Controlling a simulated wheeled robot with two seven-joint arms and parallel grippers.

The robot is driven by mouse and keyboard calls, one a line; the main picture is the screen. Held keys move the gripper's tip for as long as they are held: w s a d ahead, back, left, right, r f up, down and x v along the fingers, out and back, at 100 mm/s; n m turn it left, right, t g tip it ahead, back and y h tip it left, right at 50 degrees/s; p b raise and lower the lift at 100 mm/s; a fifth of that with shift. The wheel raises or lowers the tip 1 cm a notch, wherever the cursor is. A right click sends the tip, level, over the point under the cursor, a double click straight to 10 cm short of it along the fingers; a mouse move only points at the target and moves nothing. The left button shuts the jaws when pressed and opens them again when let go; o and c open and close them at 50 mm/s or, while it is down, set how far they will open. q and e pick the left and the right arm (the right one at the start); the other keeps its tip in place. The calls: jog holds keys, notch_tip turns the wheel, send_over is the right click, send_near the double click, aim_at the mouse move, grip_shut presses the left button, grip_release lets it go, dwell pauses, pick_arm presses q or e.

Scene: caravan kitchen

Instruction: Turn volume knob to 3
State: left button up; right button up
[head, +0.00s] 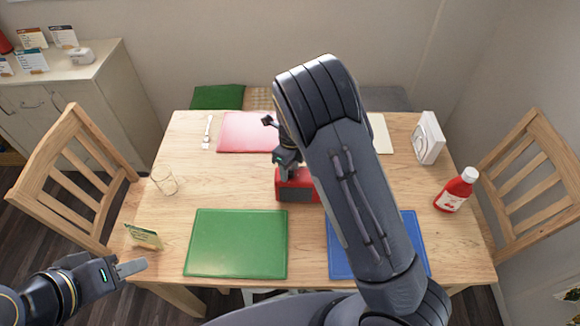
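A red box-shaped device (297,190), which looks like the radio, sits near the middle of the wooden table. My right arm covers much of it, and I cannot make out a volume knob or any scale. My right gripper (287,172) points down at the top left part of the device. Its fingertips are hidden or too small to tell whether they touch it or are open. My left gripper (132,267) is at the table's front left corner, far from the device. Its fingers are seen edge-on, and no object shows in them.
On the table (165,215) lie a green placemat (236,244), a blue placemat (418,245) and a pink placemat (240,133). Chairs flank both sides.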

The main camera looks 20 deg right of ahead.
aim_at(291, 170)
jog(key=shift+o, duration=0.2)
jog(key=shift+r, duration=0.1)
jog(key=r, duration=0.7)
jog(key=shift+w+d+r+b, duration=0.15)
jog(key=shift+w+r+b, duration=0.05)
jog(key=shift+b, duration=0.2)
jog(key=shift+r, duration=0.1)
